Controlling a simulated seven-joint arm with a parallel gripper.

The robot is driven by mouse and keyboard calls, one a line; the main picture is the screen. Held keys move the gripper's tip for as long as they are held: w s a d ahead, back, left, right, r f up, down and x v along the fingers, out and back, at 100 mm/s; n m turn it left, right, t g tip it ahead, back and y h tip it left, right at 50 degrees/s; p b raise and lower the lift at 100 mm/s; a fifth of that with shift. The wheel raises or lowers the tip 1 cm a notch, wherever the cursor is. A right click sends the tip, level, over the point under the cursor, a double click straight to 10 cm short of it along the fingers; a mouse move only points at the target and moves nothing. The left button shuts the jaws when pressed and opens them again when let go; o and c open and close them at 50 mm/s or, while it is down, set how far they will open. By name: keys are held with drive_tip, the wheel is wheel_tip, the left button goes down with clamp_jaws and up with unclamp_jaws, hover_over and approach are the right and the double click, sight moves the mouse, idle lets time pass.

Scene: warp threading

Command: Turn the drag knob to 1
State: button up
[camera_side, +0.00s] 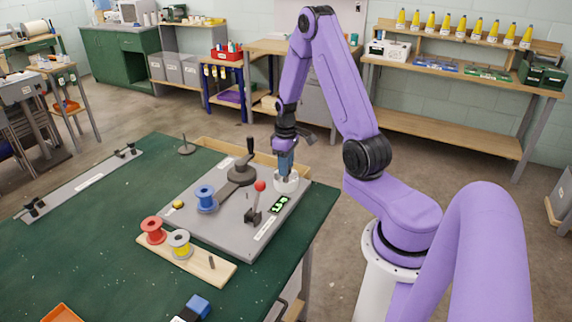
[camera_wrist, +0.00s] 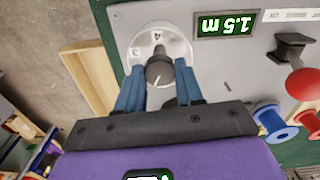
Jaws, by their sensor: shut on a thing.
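The drag knob is a dark grip on a white numbered dial (camera_wrist: 184,45) near the panel's edge. In the wrist view the dark knob grip (camera_wrist: 159,68) stands between my two blue fingers, and the digits 3 and 4 show on the dial near its far side. The rest of the dial's numbers are hidden or too small to read. In the side view the white dial (camera_side: 287,185) sits at the right corner of the grey panel (camera_side: 225,225). My gripper (camera_side: 286,172) points down onto it, shut on the knob; it also shows in the wrist view (camera_wrist: 160,72).
A green display (camera_wrist: 227,24) reads 1.5 m beside the dial. A red-balled lever (camera_side: 260,186), a crank (camera_side: 243,172) and a blue spool (camera_side: 206,198) stand on the panel nearby. Red (camera_side: 153,230) and yellow (camera_side: 180,243) spools stand on a wooden board in front.

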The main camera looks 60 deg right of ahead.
drive_tip(key=n, duration=0.5)
drive_tip(key=shift+n, duration=0.3)
idle(0.4)
drive_tip(key=o, duration=1)
drive_tip(key=shift+o, duration=0.2)
drive_tip(key=shift+r, duration=0.15)
wheel_tip(320, 180, up, 17)
drive_tip(key=shift+r, duration=0.1)
